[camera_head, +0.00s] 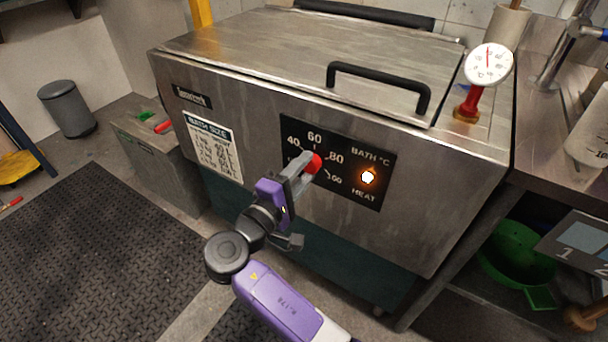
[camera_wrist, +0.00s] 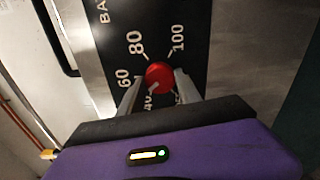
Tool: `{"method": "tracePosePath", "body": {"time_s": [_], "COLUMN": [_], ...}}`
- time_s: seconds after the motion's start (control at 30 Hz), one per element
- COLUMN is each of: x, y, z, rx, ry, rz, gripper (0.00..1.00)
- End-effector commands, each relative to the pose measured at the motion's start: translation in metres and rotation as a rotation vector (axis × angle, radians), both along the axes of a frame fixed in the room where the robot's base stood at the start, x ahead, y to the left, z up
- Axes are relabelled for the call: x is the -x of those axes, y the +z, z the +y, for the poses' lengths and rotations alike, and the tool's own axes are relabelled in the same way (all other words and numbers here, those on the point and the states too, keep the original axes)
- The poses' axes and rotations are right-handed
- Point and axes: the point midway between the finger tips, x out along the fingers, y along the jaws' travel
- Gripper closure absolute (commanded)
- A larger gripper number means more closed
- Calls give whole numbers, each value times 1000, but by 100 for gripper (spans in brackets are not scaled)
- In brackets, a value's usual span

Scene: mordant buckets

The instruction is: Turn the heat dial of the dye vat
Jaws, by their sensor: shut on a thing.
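The dye vat (camera_head: 340,235) is a large steel box with a flat lid. On its front is a black dial panel (camera_head: 375,182) marked 40, 60, 80 and 100, with the words BATH °C and HEAT. The red heat dial (camera_head: 312,162) sits on this panel; it also shows in the wrist view (camera_wrist: 159,75), with a pale pointer mark towards the 40 side. My gripper (camera_head: 307,168) is shut on the dial, one finger on each side of it in the wrist view (camera_wrist: 160,82). The orange heat lamp (camera_head: 368,177) beside it glows. My fingers hide part of the scale.
A black lid handle (camera_head: 380,80) juts out above the panel. A white-faced thermometer (camera_head: 488,65) stands on the vat's right corner. A steel bench with a green colander (camera_head: 515,265) below is at right. A dark floor mat (camera_head: 90,255) lies clear at left.

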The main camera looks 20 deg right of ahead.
Motion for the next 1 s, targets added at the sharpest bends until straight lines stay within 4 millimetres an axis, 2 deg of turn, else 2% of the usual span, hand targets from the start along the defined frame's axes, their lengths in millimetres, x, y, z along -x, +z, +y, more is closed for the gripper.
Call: {"method": "tracePosePath", "body": {"time_s": [0.03,0.5,1.0], "x": [2,2,2], "y": [-5,-5,-3], "z": [0,0,0], "rx": [-27,-266,-378], "ry": [-3,-4,-4], "rz": [-36,-363,-516], "gripper": [100,100,100]}}
